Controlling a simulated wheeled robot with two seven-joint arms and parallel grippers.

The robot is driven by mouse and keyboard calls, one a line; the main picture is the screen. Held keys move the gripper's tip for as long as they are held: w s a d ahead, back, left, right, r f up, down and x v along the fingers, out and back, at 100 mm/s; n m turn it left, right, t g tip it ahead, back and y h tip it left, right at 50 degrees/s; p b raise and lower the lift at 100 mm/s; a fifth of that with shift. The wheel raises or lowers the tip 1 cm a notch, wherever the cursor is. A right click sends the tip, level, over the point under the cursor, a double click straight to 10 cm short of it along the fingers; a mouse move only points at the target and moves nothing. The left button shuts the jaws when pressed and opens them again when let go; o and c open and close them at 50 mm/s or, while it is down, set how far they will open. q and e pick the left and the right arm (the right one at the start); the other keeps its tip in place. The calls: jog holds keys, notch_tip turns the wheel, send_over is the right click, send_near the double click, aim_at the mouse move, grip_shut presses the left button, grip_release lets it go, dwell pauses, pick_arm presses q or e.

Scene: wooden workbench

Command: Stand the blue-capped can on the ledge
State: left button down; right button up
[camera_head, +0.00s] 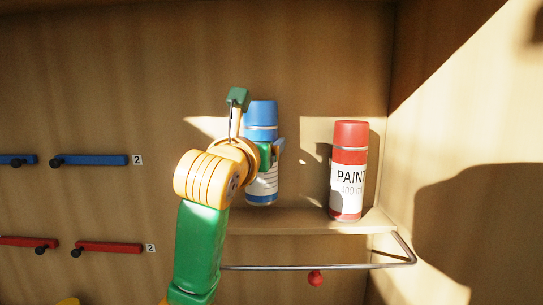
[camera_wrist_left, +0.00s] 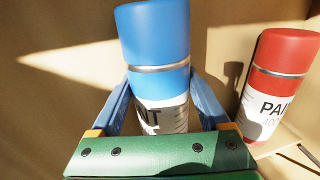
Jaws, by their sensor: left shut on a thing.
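The blue-capped can (camera_head: 261,118) is upright in the head view, at the left part of the wooden ledge (camera_head: 290,222). My left gripper (camera_head: 270,154) is shut around its middle. In the left wrist view the blue-capped can (camera_wrist_left: 156,35) stands between the two blue fingers of the gripper (camera_wrist_left: 162,105), tilted slightly in the picture. Its base is just at or above the ledge's surface; I cannot tell whether it touches. My wrist hides part of the can and the ledge's left end. My right gripper is not in view.
A red paint can (camera_head: 348,170) stands upright on the ledge's right part, with a gap between the cans. Blue (camera_head: 95,160) and red (camera_head: 110,248) bars are on the back wall at left.

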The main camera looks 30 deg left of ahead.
aim_at(264, 191)
pick_arm(q)
notch_tip(264, 191, down, 3)
jog(key=shift+f+p, duration=0.1)
jog(key=shift+p, duration=0.35)
jog(key=shift+w+a+f, duration=0.1)
jog(key=shift+f, duration=0.1)
jog(key=shift+f, duration=0.1)
grip_release()
